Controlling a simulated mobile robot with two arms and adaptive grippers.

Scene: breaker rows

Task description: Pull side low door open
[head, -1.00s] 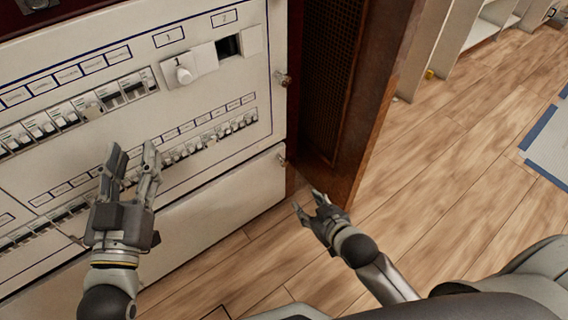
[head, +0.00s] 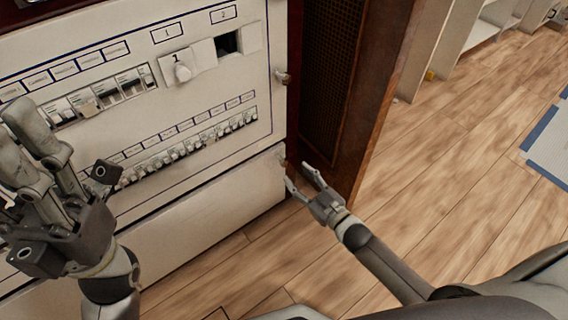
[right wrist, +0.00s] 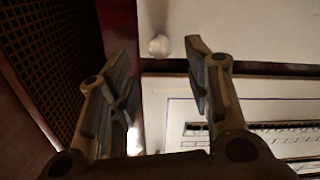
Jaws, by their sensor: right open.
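The low door (head: 215,215) is the plain white panel under the breaker panel, and it looks shut. Its small round knob (head: 281,157) is at its upper right corner. In the right wrist view a pale knob (right wrist: 159,46) shows in the gap between my fingertips, beyond them. My right gripper (head: 298,176) is open and empty, just in front of and below the knob, apart from it as far as I can tell. It also fills the right wrist view (right wrist: 158,54). My left gripper (head: 32,135) is raised at the left, fingers apart and empty, in front of the breakers.
The white breaker panel (head: 210,85) has rows of switches and another knob (head: 281,77) at its right edge. A brown wooden door with a dark mesh (head: 385,80) stands just right of the cabinet, close to my right gripper.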

